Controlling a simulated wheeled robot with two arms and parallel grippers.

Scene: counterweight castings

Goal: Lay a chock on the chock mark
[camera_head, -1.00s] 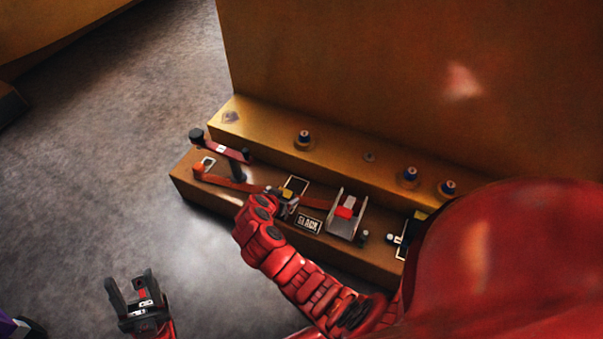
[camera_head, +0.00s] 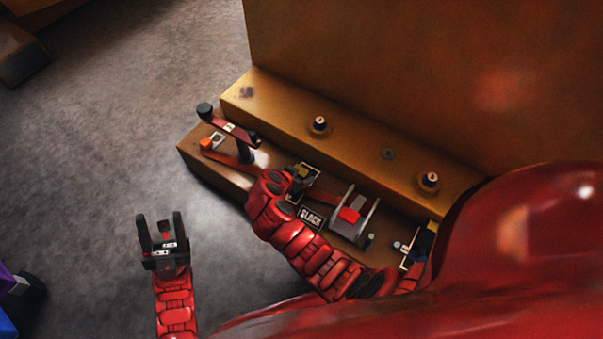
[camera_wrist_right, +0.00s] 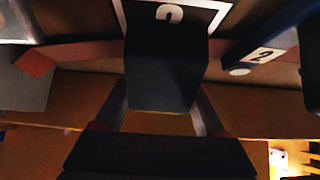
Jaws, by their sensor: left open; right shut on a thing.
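The chock, a dark block (camera_wrist_right: 165,75), is between the two fingers of my right gripper (camera_wrist_right: 160,112) in the right wrist view. My left gripper (camera_head: 160,226) is open and empty above the grey floor, left of the ledge.
Grey floor is free at left.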

